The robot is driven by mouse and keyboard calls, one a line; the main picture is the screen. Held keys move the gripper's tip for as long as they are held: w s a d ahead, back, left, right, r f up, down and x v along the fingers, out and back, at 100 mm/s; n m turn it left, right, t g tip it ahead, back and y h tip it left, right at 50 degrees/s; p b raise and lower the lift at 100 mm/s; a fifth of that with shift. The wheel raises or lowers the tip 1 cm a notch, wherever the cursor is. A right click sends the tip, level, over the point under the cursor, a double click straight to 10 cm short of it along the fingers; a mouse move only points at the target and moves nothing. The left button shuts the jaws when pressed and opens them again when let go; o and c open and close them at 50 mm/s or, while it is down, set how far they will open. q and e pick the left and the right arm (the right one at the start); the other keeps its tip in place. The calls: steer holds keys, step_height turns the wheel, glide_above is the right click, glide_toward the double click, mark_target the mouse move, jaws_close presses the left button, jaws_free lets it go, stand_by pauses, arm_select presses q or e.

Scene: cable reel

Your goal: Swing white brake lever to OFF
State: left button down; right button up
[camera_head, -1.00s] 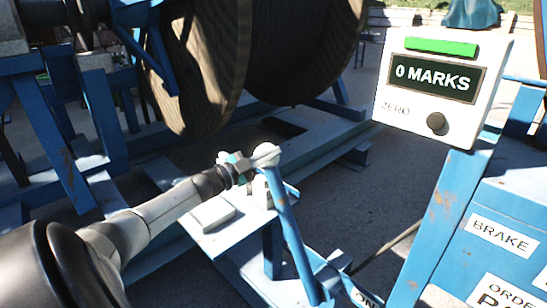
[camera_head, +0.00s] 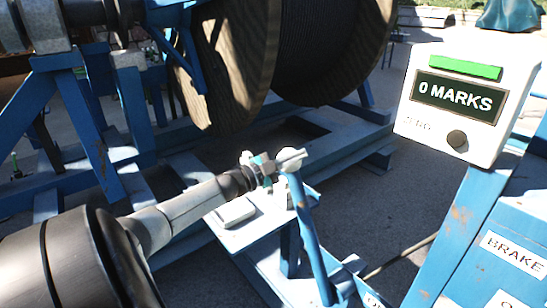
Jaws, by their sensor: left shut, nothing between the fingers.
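The brake lever (camera_head: 310,238) is a blue bar with a white ball knob (camera_head: 291,167) on top, standing nearly upright with a slight lean to the left. My left gripper (camera_head: 292,157) comes in from the left and is shut with nothing in it. Its fingertips overlap the knob in the picture; I cannot tell whether they touch it. The lever's foot runs down to the bottom edge, where a label is cut off. No OFF mark can be read. My right gripper is out of view.
A white counter box (camera_head: 469,105) reading "0 MARKS" stands at right on a blue post. A BRAKE label (camera_head: 513,252) is on a blue panel below it. A large wooden cable reel (camera_head: 235,65) stands behind on a blue frame. Paved ground is clear right of the lever.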

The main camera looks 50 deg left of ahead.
arm_select(q)
steer(key=r+p+v, duration=0.1)
steer(key=v, duration=0.6)
steer(key=shift+s+f, duration=0.45)
steer(key=s+d+f+n+g+y+b, duration=0.1)
steer(key=s+f+n+g+y, duration=0.2)
steer(key=f, duration=0.9)
steer(key=s+d+f+n+g+y+b, duration=0.15)
steer(key=s+f, duration=0.35)
steer(key=f, duration=0.7)
steer(key=s+d+f+n+g+y+b, duration=0.1)
steer(key=s+f+n+g+y, duration=0.25)
steer(key=f, duration=0.85)
steer(key=s+d+f+n+g+h+b, duration=0.1)
steer(key=s+d+f+g+h+b, duration=0.35)
steer(key=s+d+f, duration=1)
steer(key=s+d+f+g, duration=0.5)
steer(key=s+d+f, duration=0.3)
steer(key=s+d, duration=0.4)
steer(key=shift+s+f+g+p, duration=0.2)
steer(key=shift+s+g+p, duration=0.05)
steer(key=shift+g+p, duration=0.15)
steer(key=shift+w, duration=0.2)
